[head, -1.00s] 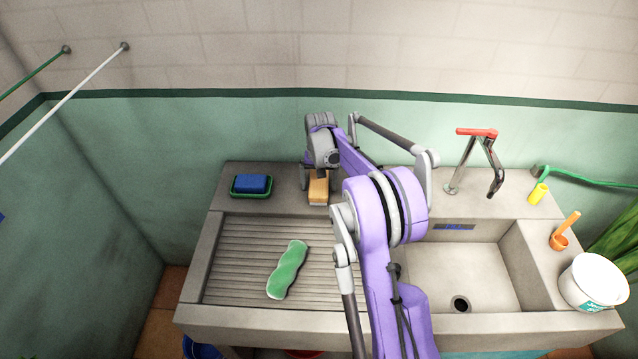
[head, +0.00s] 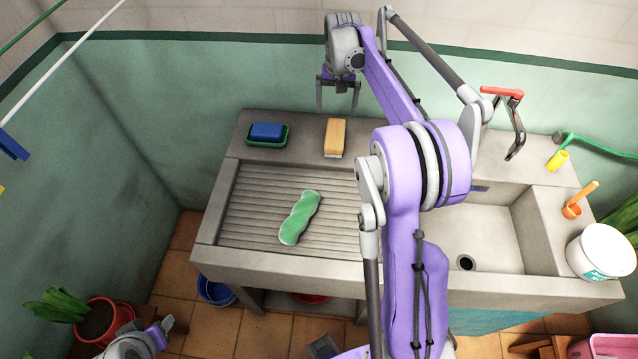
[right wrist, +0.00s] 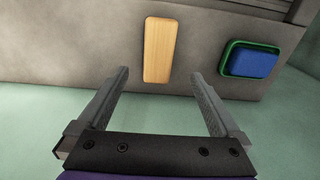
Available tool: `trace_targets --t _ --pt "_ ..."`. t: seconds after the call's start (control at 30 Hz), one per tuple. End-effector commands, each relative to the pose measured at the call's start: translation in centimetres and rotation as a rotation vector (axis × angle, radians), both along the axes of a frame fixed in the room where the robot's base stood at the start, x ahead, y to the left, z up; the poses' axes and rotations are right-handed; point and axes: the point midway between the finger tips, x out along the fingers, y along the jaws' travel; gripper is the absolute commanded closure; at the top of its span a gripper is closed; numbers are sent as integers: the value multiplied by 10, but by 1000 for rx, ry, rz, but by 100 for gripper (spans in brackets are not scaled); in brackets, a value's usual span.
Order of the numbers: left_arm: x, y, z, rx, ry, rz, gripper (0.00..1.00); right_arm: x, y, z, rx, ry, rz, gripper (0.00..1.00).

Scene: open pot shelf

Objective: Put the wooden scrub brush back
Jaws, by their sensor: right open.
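The wooden scrub brush (head: 335,135) lies on the back ledge of the stone sink, right of the blue sponge, with its pale front end toward the ribbed drainboard. It also shows in the right wrist view (right wrist: 158,50), ahead of and between the fingertips. My right gripper (head: 337,110) is open and empty, above and behind the brush, with clear space between them. In the right wrist view its two fingers (right wrist: 160,73) stand wide apart. Part of my left arm (head: 140,340) shows low at the left; its jaws cannot be made out.
A blue sponge sits in a green dish (head: 285,141) on the ledge. A green cloth (head: 300,217) lies on the drainboard (head: 250,205). The tap (head: 515,125), a yellow nozzle (head: 557,161), an orange scoop (head: 572,210) and a white bucket (head: 603,250) are at the right.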

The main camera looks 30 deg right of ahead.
Motion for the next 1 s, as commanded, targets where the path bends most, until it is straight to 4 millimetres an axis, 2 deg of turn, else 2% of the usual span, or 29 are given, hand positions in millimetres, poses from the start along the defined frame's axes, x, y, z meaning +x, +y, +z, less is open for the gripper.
trace_targets --t 0.17,0.27,0.47,0.6,0.8,0.9,1.0 --pt "0 0 0 0 0 0 50 -23 51 16 -24 -51 97 0" --pt "0 0 0 0 0 0 50 -49 91 24 -47 -99 182 0" --pt "0 0 0 0 0 0 50 -115 161 20 -92 -201 356 0" --pt "0 0 0 0 0 0 50 -167 201 3 -119 -277 475 0" --pt "0 0 0 0 0 0 50 -228 235 -32 -149 -368 610 0" --pt "0 0 0 0 0 0 50 -245 243 -45 -159 -396 650 0" --pt "0 0 0 0 0 0 50 -253 247 -52 -163 -411 670 0"
